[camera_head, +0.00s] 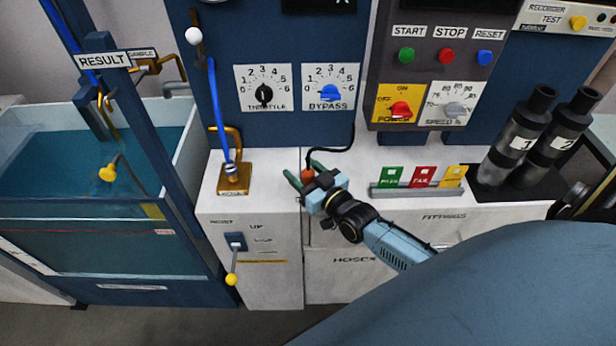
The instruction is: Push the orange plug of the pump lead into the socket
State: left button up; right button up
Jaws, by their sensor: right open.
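The orange plug (308,175) is on the white bench top below the bypass dial, at the end of the black pump lead (345,147). The lead curves up from it along the blue panel. My right gripper (306,173) comes in from the lower right, with its dark green fingers open on either side of the plug. Whether a finger touches the plug I cannot tell. The gripper hides part of the plug and the bench around it. I cannot make out the socket. My left gripper is not in view.
A brass block (235,178) with a blue hose stands left of the plug. A rack of coloured cards (418,190) and two dark cylinders (520,137) stand to the right. A water tank (80,160) is at the left. The bench between brass block and plug is clear.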

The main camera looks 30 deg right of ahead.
jog(key=c, duration=1.1)
jog(key=shift+o, duration=0.2)
jog(key=shift+r, duration=0.1)
